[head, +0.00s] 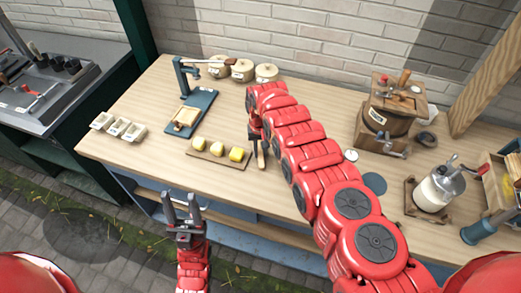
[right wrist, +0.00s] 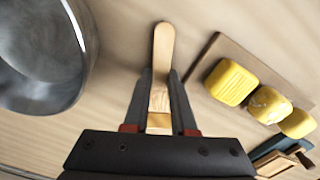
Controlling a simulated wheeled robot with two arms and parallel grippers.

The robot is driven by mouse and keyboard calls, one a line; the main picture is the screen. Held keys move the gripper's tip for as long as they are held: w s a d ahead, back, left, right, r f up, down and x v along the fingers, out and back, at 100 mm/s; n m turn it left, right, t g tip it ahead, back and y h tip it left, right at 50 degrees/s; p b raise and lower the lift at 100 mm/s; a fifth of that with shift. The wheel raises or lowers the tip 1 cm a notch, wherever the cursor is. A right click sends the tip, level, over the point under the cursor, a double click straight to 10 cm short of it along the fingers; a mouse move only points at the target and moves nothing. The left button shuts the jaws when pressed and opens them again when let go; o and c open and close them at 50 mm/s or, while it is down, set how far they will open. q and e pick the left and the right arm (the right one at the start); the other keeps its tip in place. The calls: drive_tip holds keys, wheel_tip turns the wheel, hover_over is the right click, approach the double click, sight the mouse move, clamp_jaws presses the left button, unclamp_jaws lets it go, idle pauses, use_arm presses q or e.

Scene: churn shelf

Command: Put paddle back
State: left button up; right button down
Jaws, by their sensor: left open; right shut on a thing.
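My right gripper (head: 257,138) is shut on a wooden paddle (head: 261,159) above the workbench, right of the butter board. In the right wrist view the paddle (right wrist: 164,45) sticks out from between the fingertips (right wrist: 160,80), its rounded pale end pointing away. Its other end is hidden by the gripper. My left gripper (head: 183,207) is open and empty in front of the bench's front edge. My right arm hides part of the bench middle.
Yellow butter pieces (head: 236,154) lie on a board (head: 207,158). A blue press (head: 203,101), crocks (head: 266,73), small white dishes (head: 119,127), a wooden churn (head: 383,121) and a glass churn (head: 434,192) stand around. A grey round vessel (right wrist: 35,92) is close left in the right wrist view.

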sight(261, 153)
drive_tip(key=shift+f, duration=0.1)
drive_tip(key=c, duration=1)
unclamp_jaws()
drive_tip(key=shift+r, duration=0.3)
wheel_tip(261, 153, up, 12)
drive_tip(key=b, duration=0.1)
drive_tip(key=shift+b, duration=0.4)
drive_tip(key=shift+f, duration=0.1)
